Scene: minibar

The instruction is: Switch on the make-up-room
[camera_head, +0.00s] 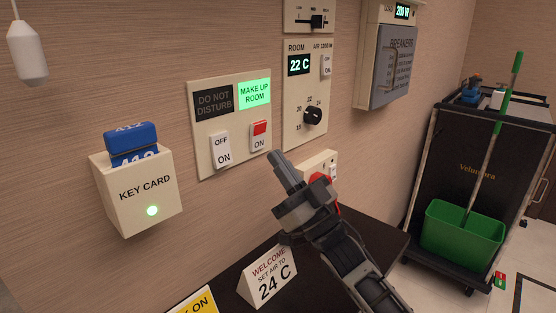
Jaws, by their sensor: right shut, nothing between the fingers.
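The make-up-room switch (259,136) is a rocker on a cream wall panel (203,165), with its upper part showing red above a white part marked ON. The MAKE UP ROOM sign (254,93) above it is lit green. Beside it, the DO NOT DISTURB sign (213,101) is dark, over a white OFF/ON rocker (221,149). My right gripper (276,158) is shut and empty, with its fingertips just below and right of the make-up-room switch. I cannot tell whether they touch the panel. My left gripper is not in view.
A key card holder (137,199) with a blue card (131,140) and a green light is at left. A thermostat panel (304,82) and breaker box (396,62) are at right. A welcome card (268,277) stands on the dark table. A cart (432,165) with a green bucket (461,237) stands further right.

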